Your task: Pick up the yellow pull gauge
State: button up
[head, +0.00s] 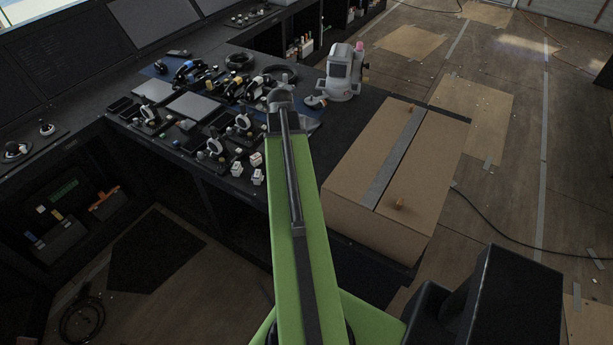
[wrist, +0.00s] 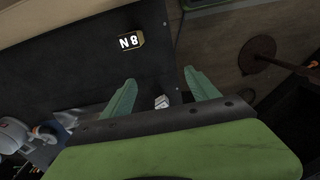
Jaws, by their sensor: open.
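A small block with a dark face, white "N8" marks and a yellowish side, which I take to be the yellow pull gauge (wrist: 132,41), lies on a dark surface in the wrist view. It is beyond my left fingertip, apart from it. My gripper (wrist: 160,74) is open, with its two green fingers spread and nothing held. A small white block (wrist: 162,101) shows between the fingers, low in the view. In the head view I cannot make out the gauge; my arm covers part of the bench.
In the head view, a cardboard box (head: 365,200) stands right of my arm. A white machine (head: 341,72) stands behind, with cluttered tools and trays on the bench to the left. Several small white blocks (head: 256,158) sit near the bench edge. Floor lies open at right.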

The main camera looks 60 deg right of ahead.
jog(key=s+d+r+p, duration=0.1)
jog(key=s+d+r, duration=0.2)
jog(key=s+d, duration=0.3)
jog(key=f+b, duration=1.2)
jog(key=shift+s+a+f, duration=0.1)
jog(key=shift+a+f, duration=0.2)
jog(key=shift+f, duration=0.05)
jog(key=f+b, duration=0.5)
jog(key=shift+w+f+b, duration=0.15)
jog(key=shift+w+b, duration=0.05)
jog(key=shift+b, duration=0.1)
jog(key=shift+r, duration=0.2)
grip_shut()
